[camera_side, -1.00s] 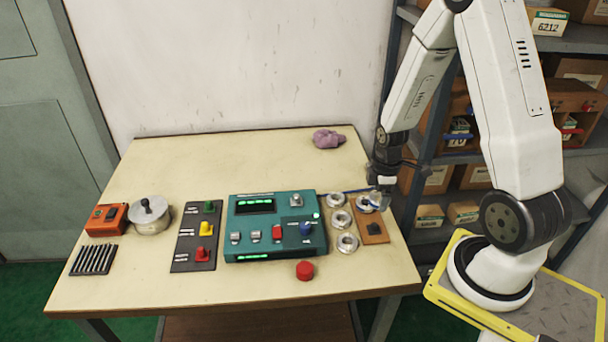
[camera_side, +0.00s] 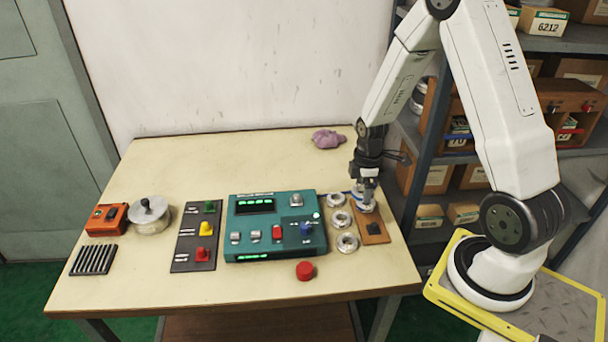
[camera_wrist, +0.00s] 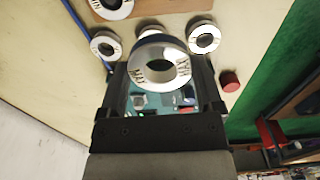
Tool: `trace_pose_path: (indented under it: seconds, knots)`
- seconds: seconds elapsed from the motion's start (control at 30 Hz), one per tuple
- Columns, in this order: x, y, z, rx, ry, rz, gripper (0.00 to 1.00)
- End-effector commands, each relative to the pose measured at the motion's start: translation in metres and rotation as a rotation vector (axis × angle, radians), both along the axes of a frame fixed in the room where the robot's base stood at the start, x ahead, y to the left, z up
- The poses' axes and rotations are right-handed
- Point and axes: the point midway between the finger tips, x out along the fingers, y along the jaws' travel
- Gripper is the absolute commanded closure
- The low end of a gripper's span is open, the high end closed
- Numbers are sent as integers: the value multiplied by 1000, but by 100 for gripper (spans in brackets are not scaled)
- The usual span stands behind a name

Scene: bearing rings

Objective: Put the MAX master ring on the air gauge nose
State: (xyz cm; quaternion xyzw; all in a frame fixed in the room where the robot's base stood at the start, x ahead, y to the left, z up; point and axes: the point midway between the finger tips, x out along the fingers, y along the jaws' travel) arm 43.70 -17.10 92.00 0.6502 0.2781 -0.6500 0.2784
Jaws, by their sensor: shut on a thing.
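My gripper (camera_wrist: 158,88) is shut on a silver ring marked MAX (camera_wrist: 166,78), held between its two fingers in the wrist view. A dark blue band shows along the ring's far edge. In the side view my gripper (camera_side: 367,186) points down over the back part of a brown board (camera_side: 375,236), right of the teal gauge box (camera_side: 273,254). A ring marked MIN (camera_wrist: 122,11) lies on the board in the wrist view. A blue hose (camera_wrist: 76,16) passes at the upper left there. I cannot make out the air gauge nose for certain.
Silver rings (camera_side: 347,243) stand in a row between the gauge box and the board. A red cap (camera_side: 305,271) lies at the front. The table's back is mostly clear.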

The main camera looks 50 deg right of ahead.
Motion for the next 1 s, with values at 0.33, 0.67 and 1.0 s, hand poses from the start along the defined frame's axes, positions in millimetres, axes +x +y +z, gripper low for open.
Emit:
trace_pose_path:
  seconds: [0.33, 0.67, 1.0]
  knots:
    - [86, 24, 3, -1, -1, 204, 96]
    - [149, 60, 8, -1, -1, 367, 96]
    - [165, 72, 10, 0, 0, 414, 96]
